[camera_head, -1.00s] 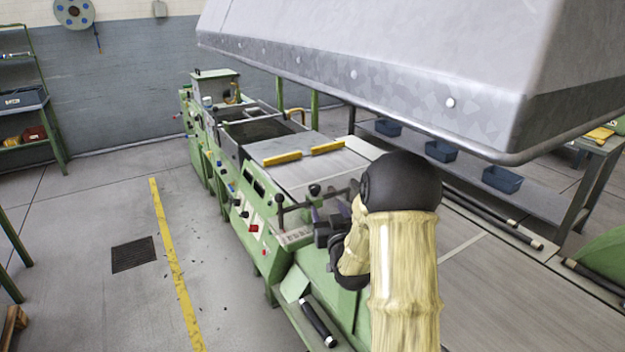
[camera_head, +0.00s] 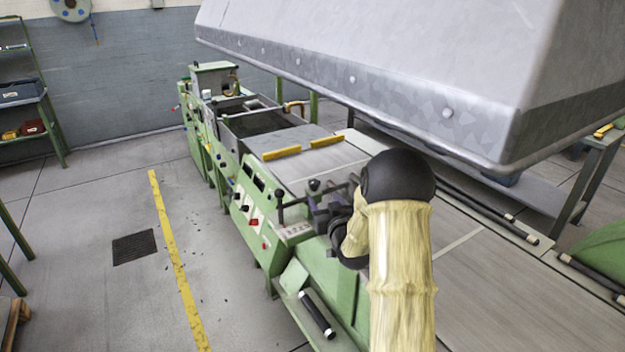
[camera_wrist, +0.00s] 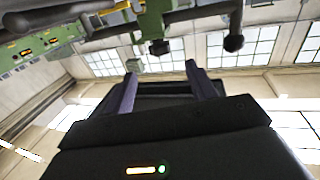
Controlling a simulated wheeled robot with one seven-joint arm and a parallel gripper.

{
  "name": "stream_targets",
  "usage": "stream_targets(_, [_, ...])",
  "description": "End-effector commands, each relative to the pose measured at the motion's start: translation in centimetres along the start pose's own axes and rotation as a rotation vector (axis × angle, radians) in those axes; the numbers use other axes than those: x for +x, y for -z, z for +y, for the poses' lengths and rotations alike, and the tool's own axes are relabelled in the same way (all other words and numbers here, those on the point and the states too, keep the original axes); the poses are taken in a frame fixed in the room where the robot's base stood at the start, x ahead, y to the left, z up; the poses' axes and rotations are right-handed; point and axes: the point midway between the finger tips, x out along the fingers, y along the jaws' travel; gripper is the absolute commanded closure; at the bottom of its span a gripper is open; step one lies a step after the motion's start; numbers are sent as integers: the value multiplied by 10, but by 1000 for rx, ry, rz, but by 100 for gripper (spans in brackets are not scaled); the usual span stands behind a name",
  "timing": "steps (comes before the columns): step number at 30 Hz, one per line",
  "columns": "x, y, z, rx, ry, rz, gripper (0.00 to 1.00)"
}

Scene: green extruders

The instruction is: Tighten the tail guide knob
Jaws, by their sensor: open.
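My gripper (camera_head: 327,203) is at the green extruder (camera_head: 345,285), beside its upright dark handles, and partly hidden by my arm. In the wrist view my gripper (camera_wrist: 163,72) has its two purple-grey fingers apart, with nothing between them. Beyond the fingertips hangs a green bracket (camera_wrist: 153,22) with a small black knob (camera_wrist: 159,47) at its end. A round black knob (camera_wrist: 234,43) on a dark rod is to the right of it. I cannot tell which is the tail guide knob. In the head view a black ball knob (camera_head: 314,185) stands just left of my gripper.
A large grey metal hood (camera_head: 400,75) overhangs the machine. A control panel (camera_head: 255,212) with knobs and a red button is on the machine's left side. Yellow strips (camera_head: 281,153) lie on its top. Open floor (camera_head: 100,205) is on the left, with a shelf rack (camera_head: 50,125) behind.

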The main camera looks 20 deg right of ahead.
Motion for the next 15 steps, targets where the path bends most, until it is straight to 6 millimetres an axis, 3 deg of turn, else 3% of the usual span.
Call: stream_targets(15, [78, 1, 0, 0, 1, 1, 44])
